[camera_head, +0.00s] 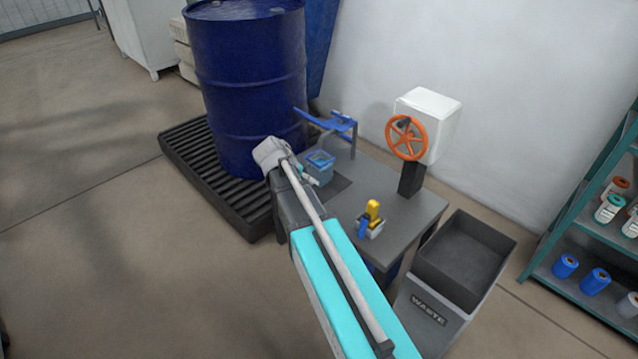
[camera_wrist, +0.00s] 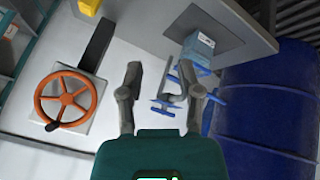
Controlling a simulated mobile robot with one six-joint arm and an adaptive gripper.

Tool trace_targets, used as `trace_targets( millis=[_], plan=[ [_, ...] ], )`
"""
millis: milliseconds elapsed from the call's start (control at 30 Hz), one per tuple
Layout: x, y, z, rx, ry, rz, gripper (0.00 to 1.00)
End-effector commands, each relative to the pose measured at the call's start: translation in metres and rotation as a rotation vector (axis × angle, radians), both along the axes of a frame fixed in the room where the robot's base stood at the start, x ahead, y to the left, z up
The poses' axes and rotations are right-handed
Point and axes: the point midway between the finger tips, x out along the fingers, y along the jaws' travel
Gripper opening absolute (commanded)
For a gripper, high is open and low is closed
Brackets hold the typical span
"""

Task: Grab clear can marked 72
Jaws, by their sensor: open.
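In the wrist view the can (camera_wrist: 198,52) is at the upper right, with a pale label whose marking is too small to read. My gripper (camera_wrist: 160,72) is open, with its two fingers apart and nothing held. The can lies beyond and to the right of the fingers in that view, not between them. In the head view my arm reaches toward the can, and its end partly hides the table beside it.
An orange valve wheel (camera_head: 407,138), a yellow-and-blue item (camera_head: 371,215) and a waste bin (camera_head: 430,310) are right.

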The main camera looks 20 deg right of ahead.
Motion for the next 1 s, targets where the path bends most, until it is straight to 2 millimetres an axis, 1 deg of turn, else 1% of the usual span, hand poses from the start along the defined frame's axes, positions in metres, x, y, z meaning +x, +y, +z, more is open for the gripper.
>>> trace_targets(
  millis=[33,300,600,800,1000],
  plan=[
    [0.014,-0.005,-0.018,-0.024,-0.027,-0.026,0.46],
    [0.065,-0.031,-0.049,-0.158,-0.201,-0.162,0.46],
    [0.121,-0.054,-0.079,-0.288,-0.417,-0.277,0.46],
    [0.152,-0.065,-0.091,-0.352,-0.549,-0.324,0.46],
    [0.167,-0.069,-0.095,-0.383,-0.624,-0.346,0.46]
  ],
)
